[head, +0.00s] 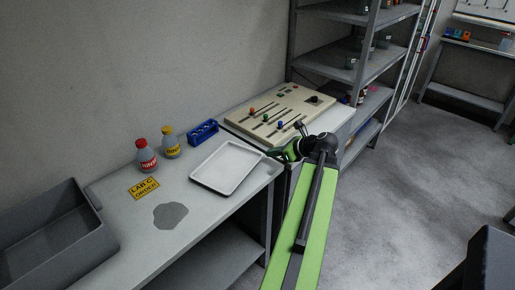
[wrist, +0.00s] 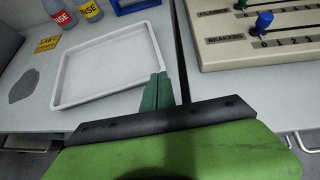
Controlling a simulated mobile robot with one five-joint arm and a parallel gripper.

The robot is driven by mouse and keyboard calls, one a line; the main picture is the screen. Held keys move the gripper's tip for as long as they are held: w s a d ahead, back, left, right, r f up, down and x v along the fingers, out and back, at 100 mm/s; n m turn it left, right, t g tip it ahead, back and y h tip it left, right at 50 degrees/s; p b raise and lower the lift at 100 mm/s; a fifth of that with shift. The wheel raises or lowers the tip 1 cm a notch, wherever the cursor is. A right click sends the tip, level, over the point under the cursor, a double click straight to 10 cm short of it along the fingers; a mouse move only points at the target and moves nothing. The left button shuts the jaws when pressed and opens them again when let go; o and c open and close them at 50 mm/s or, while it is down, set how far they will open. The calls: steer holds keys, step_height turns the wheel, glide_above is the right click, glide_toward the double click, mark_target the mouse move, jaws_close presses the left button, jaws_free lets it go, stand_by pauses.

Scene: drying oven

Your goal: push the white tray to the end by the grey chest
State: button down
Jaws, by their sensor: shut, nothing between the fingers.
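The white tray (head: 228,167) lies flat on the light grey bench near its right end, and it fills the middle left of the wrist view (wrist: 110,68). The grey chest (head: 45,245) stands at the left end of the bench in the head view. My gripper (head: 270,154) is beside the tray's right side. In the wrist view its green fingers (wrist: 158,92) are together and empty, by the tray's lower right corner. I cannot tell whether they touch the rim.
A red-capped bottle (head: 146,155), a yellow-capped bottle (head: 170,143) and a blue rack (head: 203,132) stand behind the tray. A yellow label (head: 143,188) and a dark grey patch (head: 170,215) lie between tray and chest. A slider panel (head: 280,113) is at right.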

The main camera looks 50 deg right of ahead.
mark_target(253, 155)
steer(key=w, duration=0.7)
steer(key=w+f+b, duration=0.1)
steer(key=w, duration=0.3)
steer(key=shift+w+a, duration=0.25)
steer(key=shift+a, duration=0.1)
steer(key=shift+f+b, duration=0.3)
steer(key=shift+f, duration=0.05)
steer(key=shift+s+a, duration=0.1)
steer(key=shift+s, duration=0.1)
steer(key=shift+s, duration=1.15)
